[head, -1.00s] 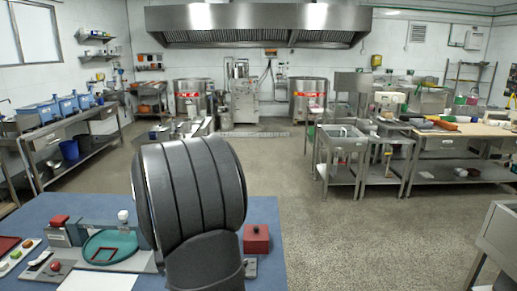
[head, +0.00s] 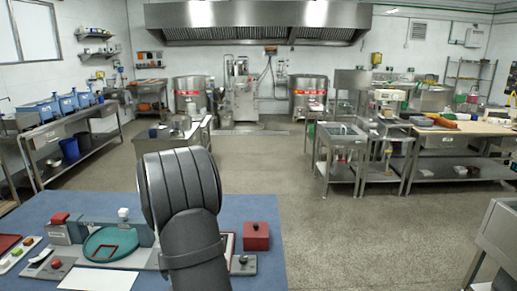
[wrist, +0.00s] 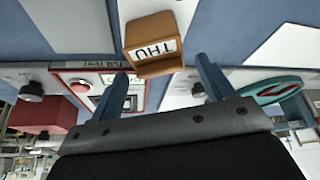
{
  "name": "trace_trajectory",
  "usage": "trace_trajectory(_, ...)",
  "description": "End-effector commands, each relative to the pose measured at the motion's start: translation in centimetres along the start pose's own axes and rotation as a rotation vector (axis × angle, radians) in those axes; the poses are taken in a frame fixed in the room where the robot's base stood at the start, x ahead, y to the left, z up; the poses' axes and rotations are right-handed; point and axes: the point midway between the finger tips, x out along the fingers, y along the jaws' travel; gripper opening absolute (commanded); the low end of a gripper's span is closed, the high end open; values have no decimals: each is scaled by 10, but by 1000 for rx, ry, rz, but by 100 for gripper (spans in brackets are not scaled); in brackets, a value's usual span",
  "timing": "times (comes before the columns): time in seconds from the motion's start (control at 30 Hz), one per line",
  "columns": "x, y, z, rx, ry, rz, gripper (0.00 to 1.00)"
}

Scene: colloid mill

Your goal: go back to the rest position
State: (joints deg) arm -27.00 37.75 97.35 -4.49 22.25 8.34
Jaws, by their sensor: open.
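My gripper (wrist: 162,68) shows in the wrist view with its two blue fingers apart and nothing between them that I can tell is held. An orange-brown block (wrist: 155,30) with a white "THU" label lies just beyond the fingertips, in line with the gap. Whether the fingers touch it cannot be told. In the head view my dark arm stands over the blue table (head: 120,207) and hides the gripper and the block.
A red box (head: 256,237) stands to the right of my arm. A red-framed panel (wrist: 136,96) shows near the left finger.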

Motion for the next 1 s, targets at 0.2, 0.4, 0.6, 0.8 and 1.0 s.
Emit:
trace_trajectory(0.2,-33,23,-1,5,-1,1,74)
trace_trajectory(0.4,-58,53,6,5,0,1,74)
trace_trajectory(0.6,-83,84,13,5,-1,2,74)
trace_trajectory(0.8,-97,110,9,20,-4,7,74)
trace_trajectory(1.0,-87,134,-23,98,-7,36,74)
